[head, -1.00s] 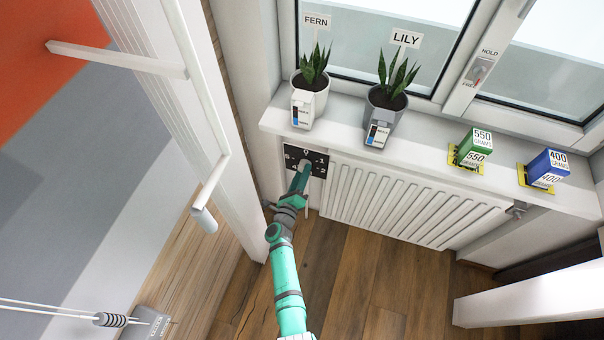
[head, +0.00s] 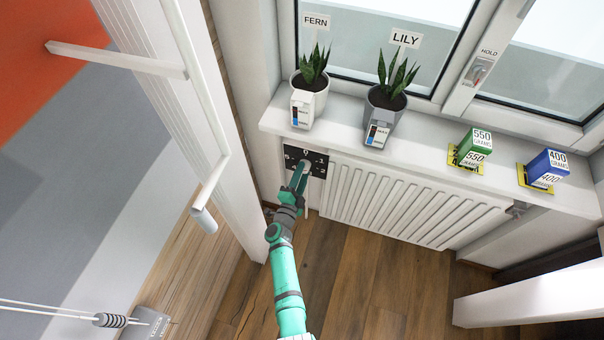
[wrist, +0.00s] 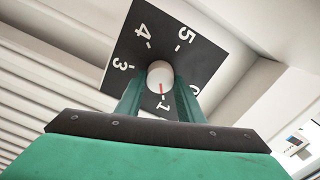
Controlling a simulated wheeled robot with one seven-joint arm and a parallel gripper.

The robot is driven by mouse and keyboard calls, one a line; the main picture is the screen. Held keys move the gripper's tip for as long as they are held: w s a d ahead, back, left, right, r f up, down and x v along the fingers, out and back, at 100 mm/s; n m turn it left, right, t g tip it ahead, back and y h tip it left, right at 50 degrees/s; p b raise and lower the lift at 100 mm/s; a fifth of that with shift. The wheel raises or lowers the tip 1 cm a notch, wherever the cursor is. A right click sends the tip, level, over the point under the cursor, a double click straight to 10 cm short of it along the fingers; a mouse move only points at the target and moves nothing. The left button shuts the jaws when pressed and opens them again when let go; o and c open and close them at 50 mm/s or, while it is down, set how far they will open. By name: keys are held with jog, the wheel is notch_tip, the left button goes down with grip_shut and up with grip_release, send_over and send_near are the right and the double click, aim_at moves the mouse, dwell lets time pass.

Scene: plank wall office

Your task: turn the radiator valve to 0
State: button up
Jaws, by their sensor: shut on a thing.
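The radiator valve has a round white knob (wrist: 155,72) with a red pointer line, in the middle of a black dial plate (wrist: 205,50) with white numerals. In the wrist view the pointer is at about the 1, away from the 0, which is partly covered by a finger. The 2 is hidden there. In the head view the plate (head: 320,154) is on the wall at the left end of the radiator, with 0 at its top. My gripper (wrist: 160,88) is shut on the knob, one finger on each side; it also shows in the head view (head: 304,171).
The white ribbed radiator (head: 390,205) is right of the dial. A white door-like panel (head: 215,110) stands close on the left.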

jog(key=n, duration=1.1)
jog(key=shift+w+a+r, duration=0.15)
jog(key=shift+a, duration=0.05)
dwell(0.4)
jog(key=o, duration=1.1)
jog(key=shift+c, duration=0.2)
jog(key=v, duration=1.1)
jog(key=shift+w, duration=0.1)
